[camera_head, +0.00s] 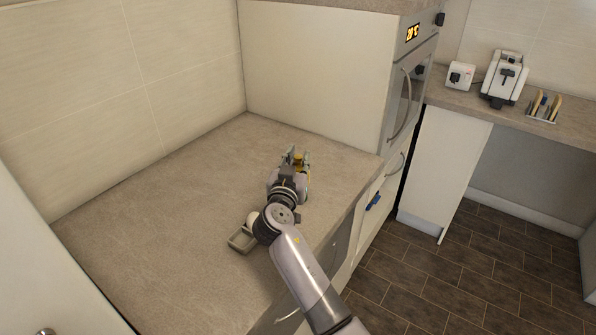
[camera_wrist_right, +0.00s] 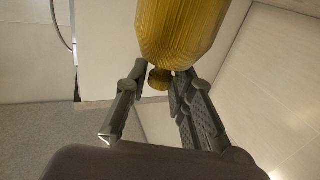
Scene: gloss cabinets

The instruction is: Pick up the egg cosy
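The egg cosy (camera_head: 299,161) is a small yellow thing between the fingers of my right gripper (camera_head: 295,153) over the grey worktop. In the right wrist view the yellow ribbed cosy (camera_wrist_right: 180,32) fills the top middle, with a small round knob (camera_wrist_right: 158,79) at its lower end. The fingertips of my right gripper (camera_wrist_right: 161,76) are on either side of this knob and look shut on it. The fingers hide part of the cosy in the head view. Whether its rim touches the worktop cannot be told. My left gripper is not in view.
A small grey tray (camera_head: 240,240) and a white rounded thing (camera_head: 252,219) lie beside my right wrist. The worktop (camera_head: 170,215) is clear to the left. A tall oven cabinet (camera_head: 318,60) stands behind. A toaster (camera_head: 503,82) and a rack (camera_head: 543,107) stand on the far counter.

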